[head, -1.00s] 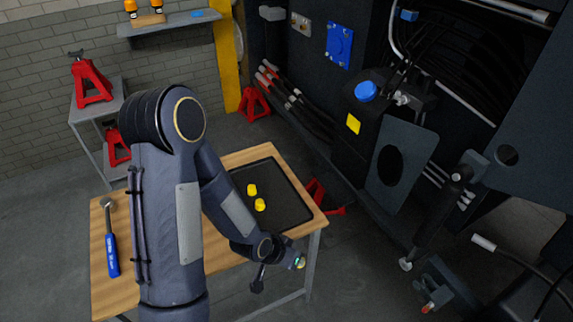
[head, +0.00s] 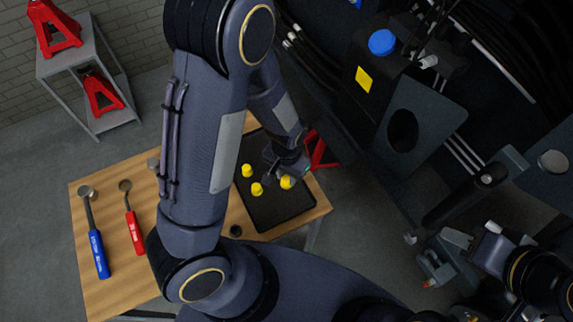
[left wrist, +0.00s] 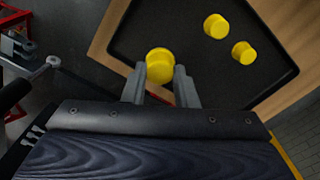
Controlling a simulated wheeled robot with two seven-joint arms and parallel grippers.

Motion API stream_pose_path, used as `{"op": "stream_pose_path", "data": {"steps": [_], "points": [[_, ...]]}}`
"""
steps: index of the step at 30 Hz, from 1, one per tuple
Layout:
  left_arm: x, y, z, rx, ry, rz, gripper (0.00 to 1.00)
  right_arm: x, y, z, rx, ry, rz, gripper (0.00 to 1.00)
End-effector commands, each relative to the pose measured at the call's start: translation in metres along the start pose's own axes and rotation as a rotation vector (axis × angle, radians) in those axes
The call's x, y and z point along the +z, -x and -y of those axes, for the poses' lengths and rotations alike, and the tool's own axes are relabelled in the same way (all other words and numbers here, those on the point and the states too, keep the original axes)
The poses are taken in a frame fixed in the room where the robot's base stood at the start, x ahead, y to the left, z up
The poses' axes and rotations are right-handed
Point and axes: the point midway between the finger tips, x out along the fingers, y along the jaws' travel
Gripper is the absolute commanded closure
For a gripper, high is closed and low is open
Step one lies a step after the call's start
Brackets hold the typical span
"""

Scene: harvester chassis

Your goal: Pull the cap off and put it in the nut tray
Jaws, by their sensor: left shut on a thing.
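My left gripper (head: 287,173) is over the black tray (head: 268,215) on the wooden table. It is shut on a yellow cap (head: 287,183). In the left wrist view the held cap (left wrist: 160,66) sits between the fingertips (left wrist: 160,80), over the tray (left wrist: 275,82) near one of its corners. I cannot tell whether it touches the tray floor. Two other yellow caps lie in the tray, one nearer the back (head: 247,170) and one nearer the front (head: 257,189). My right gripper (head: 474,236) is at the lower right by the chassis, and its finger opening is unclear.
A blue-handled tool (head: 97,245) and a red-handled tool (head: 134,225) lie on the table's left. The dark chassis (head: 400,130) fills the right. A red stand (head: 318,150) is behind the table.

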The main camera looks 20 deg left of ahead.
Motion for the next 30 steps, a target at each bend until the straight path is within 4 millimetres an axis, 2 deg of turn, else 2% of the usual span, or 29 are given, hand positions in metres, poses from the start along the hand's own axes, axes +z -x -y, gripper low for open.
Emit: {"op": "stream_pose_path", "data": {"steps": [11, 30], "points": [[0.0, 0.002, 0.0, 0.001, 0.01, -0.003, 0.87, 0.001, -0.001, -0.001, 0.0, 0.0, 0.0, 0.64], [0.0, -0.059, 0.0, 0.001, 0.01, -0.002, 0.87, 0.023, -0.046, -0.021, 0.0, 0.0, 0.0, 0.64]]}}
